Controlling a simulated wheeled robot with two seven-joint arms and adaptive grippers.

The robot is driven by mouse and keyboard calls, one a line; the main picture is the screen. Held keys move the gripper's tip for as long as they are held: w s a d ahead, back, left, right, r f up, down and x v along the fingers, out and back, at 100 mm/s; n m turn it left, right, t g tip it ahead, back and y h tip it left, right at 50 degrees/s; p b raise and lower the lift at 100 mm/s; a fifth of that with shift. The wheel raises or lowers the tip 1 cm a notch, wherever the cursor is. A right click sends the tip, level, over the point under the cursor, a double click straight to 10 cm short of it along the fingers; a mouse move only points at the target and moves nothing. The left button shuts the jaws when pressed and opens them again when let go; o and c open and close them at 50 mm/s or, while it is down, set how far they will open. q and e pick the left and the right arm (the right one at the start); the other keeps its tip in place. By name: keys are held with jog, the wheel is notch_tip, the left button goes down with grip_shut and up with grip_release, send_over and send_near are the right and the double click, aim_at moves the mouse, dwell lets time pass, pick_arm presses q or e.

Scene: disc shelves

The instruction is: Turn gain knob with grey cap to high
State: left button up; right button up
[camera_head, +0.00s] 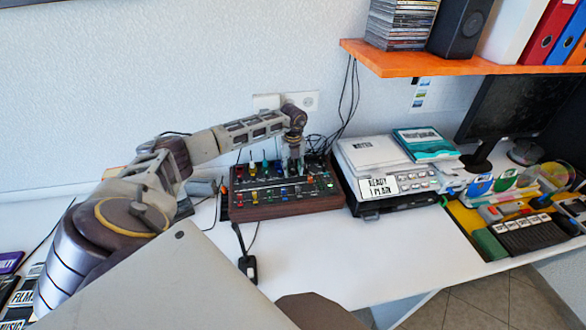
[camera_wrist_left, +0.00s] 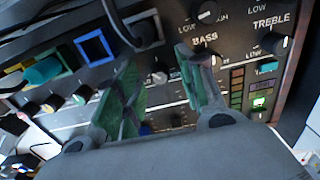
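The mixer (camera_head: 272,211) is a dark panel in a brown case on the white desk, with rows of coloured knobs; its panel also fills much of the left wrist view (camera_wrist_left: 235,58). My left gripper (camera_head: 294,160) reaches down over its right rear part. In the wrist view its two green-padded fingers (camera_wrist_left: 157,58) stand apart. A small knob with a pale cap (camera_wrist_left: 160,77) shows between them, not visibly gripped. Black knobs with grey caps sit by the BASS (camera_wrist_left: 205,39) and TREBLE (camera_wrist_left: 270,22) labels. I cannot read a gain label. My right gripper is out of view.
A power adapter (camera_head: 248,267) and cable lie before the mixer. White device with READY 1 PLAIN sign (camera_head: 379,187) stands close to its right. An orange shelf (camera_head: 440,62) overhangs the back right. Black cables (camera_head: 345,110) hang behind.

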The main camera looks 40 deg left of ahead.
aim_at(293, 170)
pick_arm(q)
jog(key=shift+c, duration=0.4)
grip_shut()
jog(key=shift+m, duration=0.7)
jog(key=shift+o, duration=0.4)
grip_release()
notch_tip(293, 170, up, 12)
dwell(0.3)
